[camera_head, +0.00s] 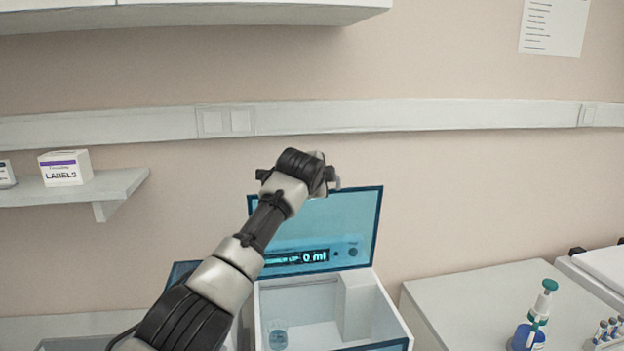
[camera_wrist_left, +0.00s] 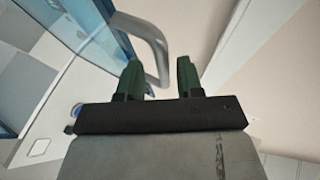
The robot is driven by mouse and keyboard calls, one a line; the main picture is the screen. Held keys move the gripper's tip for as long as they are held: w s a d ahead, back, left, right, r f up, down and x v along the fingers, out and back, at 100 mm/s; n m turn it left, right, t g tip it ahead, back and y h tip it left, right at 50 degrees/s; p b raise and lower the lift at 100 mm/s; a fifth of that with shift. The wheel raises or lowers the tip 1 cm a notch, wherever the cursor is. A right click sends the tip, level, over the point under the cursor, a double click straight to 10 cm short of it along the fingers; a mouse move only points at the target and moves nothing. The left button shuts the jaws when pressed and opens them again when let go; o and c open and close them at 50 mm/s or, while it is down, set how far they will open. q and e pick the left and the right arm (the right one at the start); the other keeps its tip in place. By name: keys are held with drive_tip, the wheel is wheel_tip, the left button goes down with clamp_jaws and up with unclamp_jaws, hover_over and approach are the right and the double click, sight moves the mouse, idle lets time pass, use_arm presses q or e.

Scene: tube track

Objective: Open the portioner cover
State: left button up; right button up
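The portioner (camera_head: 372,310) is a white box at the bottom centre of the head view. Its clear blue cover (camera_head: 355,215) stands raised, tilted up at the back, and a "0 ml" display shows through it. My left gripper (camera_head: 328,178) is at the cover's top edge, mostly hidden by my wrist. In the left wrist view the green fingers of my left gripper (camera_wrist_left: 159,78) are apart. The grey cover handle (camera_wrist_left: 158,50) reaches between them, with gaps showing on both sides. My right gripper is not in view.
A small clear cup (camera_head: 278,336) stands inside the portioner. On the right counter (camera_head: 470,300) are a teal and white dispenser bottle (camera_head: 538,315) and a tube rack (camera_head: 608,335). A shelf (camera_head: 110,190) with a label box (camera_head: 65,168) is on the left wall.

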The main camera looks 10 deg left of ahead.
use_arm(q)
drive_tip(key=b+v, duration=0.5)
drive_tip(key=v, duration=0.5)
